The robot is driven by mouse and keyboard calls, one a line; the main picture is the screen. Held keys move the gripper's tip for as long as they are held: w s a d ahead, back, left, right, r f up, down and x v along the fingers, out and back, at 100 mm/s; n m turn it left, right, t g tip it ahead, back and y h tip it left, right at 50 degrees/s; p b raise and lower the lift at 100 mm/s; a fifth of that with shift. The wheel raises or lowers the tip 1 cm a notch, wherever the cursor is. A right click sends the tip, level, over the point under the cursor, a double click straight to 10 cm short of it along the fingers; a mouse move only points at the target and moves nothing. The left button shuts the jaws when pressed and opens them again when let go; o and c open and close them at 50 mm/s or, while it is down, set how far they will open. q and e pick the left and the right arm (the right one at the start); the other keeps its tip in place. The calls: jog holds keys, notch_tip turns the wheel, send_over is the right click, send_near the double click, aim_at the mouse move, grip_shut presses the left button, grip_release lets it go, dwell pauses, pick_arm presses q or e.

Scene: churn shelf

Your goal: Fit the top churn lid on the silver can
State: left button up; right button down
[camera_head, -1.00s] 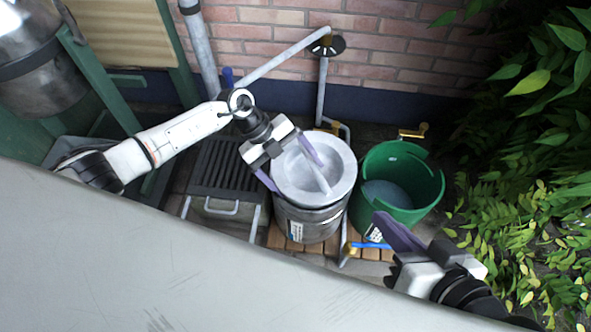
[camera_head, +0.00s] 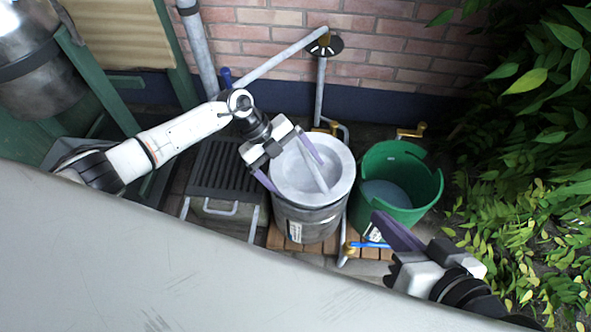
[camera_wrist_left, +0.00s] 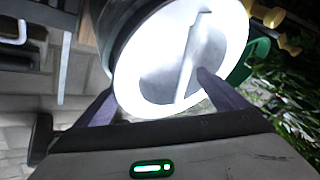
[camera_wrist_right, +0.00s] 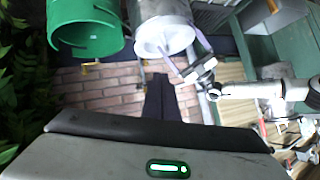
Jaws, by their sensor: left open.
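The pale grey churn lid (camera_head: 290,185), with a bar handle across its dished top, sits over the mouth of the silver can (camera_head: 312,226). I cannot tell whether it is fully seated. My left gripper (camera_head: 296,172) is open at the lid's left side, one finger over the dish near the bar, the other outside the rim. The left wrist view shows the lid (camera_wrist_left: 150,75) between the spread fingers (camera_wrist_left: 160,98). My right gripper (camera_head: 378,216) is empty, front right of the can; its fingers (camera_wrist_right: 158,80) appear together in the right wrist view.
A green bucket (camera_head: 432,200) stands close right of the can. A slatted dark rack (camera_head: 220,165) is left of it. A pipe (camera_head: 285,58) and brick wall (camera_head: 420,50) are behind, with foliage (camera_head: 535,190) at right. A larger metal vessel (camera_head: 40,85) is upper left.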

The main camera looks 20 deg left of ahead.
aim_at(282, 172)
pick_arm(q)
jog(key=shift+s+a+f+p, duration=0.5)
jog(key=shift+s+a+p, duration=0.15)
jog(key=shift+p, duration=0.2)
jog(key=v, duration=0.1)
jog(key=p+v, duration=0.2)
jog(key=shift+w+a+r, duration=0.15)
jog(key=shift+w+r, duration=0.1)
jog(key=shift+w, duration=0.05)
jog(key=v, duration=0.2)
jog(key=p+v, duration=0.1)
jog(key=v, duration=0.1)
jog(key=d+p+v, duration=0.1)
jog(key=v, duration=0.1)
jog(key=shift+w+r, duration=0.35)
jog(key=shift+r, duration=0.1)
jog(key=shift+a+r, duration=0.15)
jog(key=shift+r, duration=0.2)
pick_arm(e)
jog(key=d+f, duration=0.1)
jog(key=d+f+g+h, duration=0.1)
jog(key=f+g+h, duration=0.1)
jog(key=f, duration=0.1)
jog(key=shift+s+d, duration=0.35)
jog(key=shift+d, duration=0.05)
